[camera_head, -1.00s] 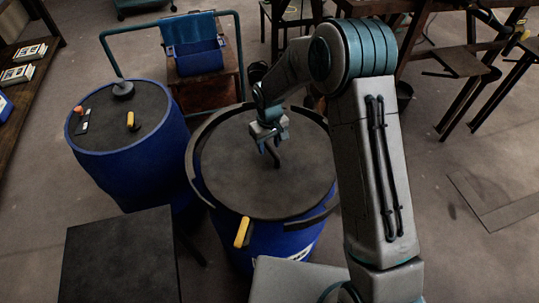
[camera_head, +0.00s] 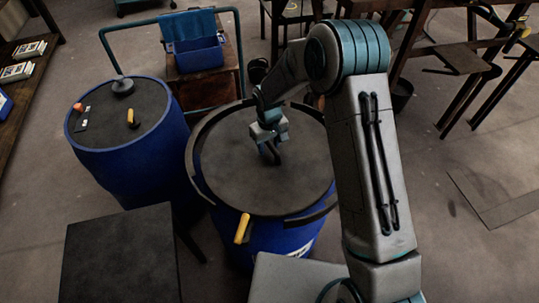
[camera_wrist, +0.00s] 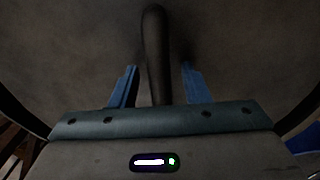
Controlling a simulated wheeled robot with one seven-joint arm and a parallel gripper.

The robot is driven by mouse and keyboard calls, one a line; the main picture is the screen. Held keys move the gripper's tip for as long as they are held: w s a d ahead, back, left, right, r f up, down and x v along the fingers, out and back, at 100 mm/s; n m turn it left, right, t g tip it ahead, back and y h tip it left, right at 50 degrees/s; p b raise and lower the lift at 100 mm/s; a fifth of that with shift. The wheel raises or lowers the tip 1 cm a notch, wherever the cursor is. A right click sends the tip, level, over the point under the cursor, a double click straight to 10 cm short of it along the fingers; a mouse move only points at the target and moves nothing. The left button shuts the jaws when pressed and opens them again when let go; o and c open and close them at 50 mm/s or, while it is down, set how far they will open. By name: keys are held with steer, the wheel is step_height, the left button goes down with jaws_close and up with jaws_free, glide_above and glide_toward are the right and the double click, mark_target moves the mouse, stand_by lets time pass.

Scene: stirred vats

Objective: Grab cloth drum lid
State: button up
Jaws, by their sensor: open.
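The drum lid (camera_head: 235,180) is a dark grey round disc on top of a blue drum (camera_head: 275,240). A dark upright handle shows at its middle, partly hidden by my gripper (camera_head: 271,150) in the head view. In the wrist view the dark handle (camera_wrist: 154,50) runs between the two blue fingers of my gripper (camera_wrist: 157,84). The fingers are open, with a gap on each side of the handle. The lid surface (camera_wrist: 80,50) fills the background there.
Curved dark pieces (camera_head: 196,172) stand around the drum's rim. A yellow handle (camera_head: 242,228) sticks out at its front. A second blue drum (camera_head: 140,165) stands left, carrying small items. A dark square top (camera_head: 118,255) is front left. A blue bin (camera_head: 198,56) stands behind.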

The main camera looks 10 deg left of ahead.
steer(key=shift+c, duration=0.3)
jaws_close()
stand_by(1.4)
